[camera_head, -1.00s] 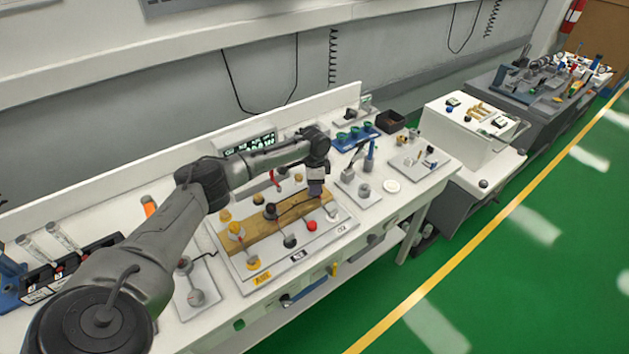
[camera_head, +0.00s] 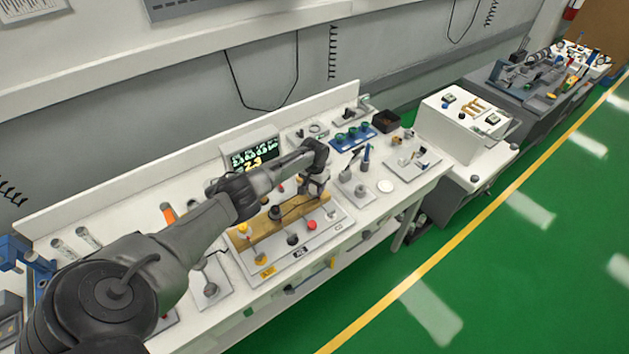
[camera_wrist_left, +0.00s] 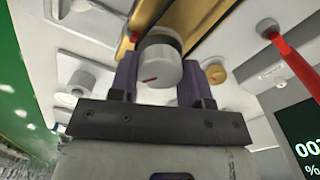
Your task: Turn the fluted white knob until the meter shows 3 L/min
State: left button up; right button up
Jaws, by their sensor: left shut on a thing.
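In the left wrist view the white knob (camera_wrist_left: 160,66) sits between the two purple fingers of my left gripper (camera_wrist_left: 158,84). It has a short red mark on its face and a dark ring behind it. The fingers are shut on its sides. In the head view my left gripper (camera_head: 316,188) is over the right end of the brass-coloured bar on the panel, and the knob cannot be made out there. My right gripper is not in view.
The brass-coloured bar (camera_head: 262,232) carries several knobs, and a red button (camera_head: 311,225) sits in front of it. A red lever (camera_wrist_left: 285,50) is close by on the right in the wrist view. A blue rack (camera_head: 352,137) and a dark box (camera_head: 386,121) stand further right.

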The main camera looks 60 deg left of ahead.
pick_arm(q)
jog(key=shift+w+r+n+p, duration=0.15)
jog(key=shift+n+p, duration=0.55)
jog(key=shift+n, duration=1)
jog(key=o, duration=0.8)
jog(key=shift+o, duration=0.6)
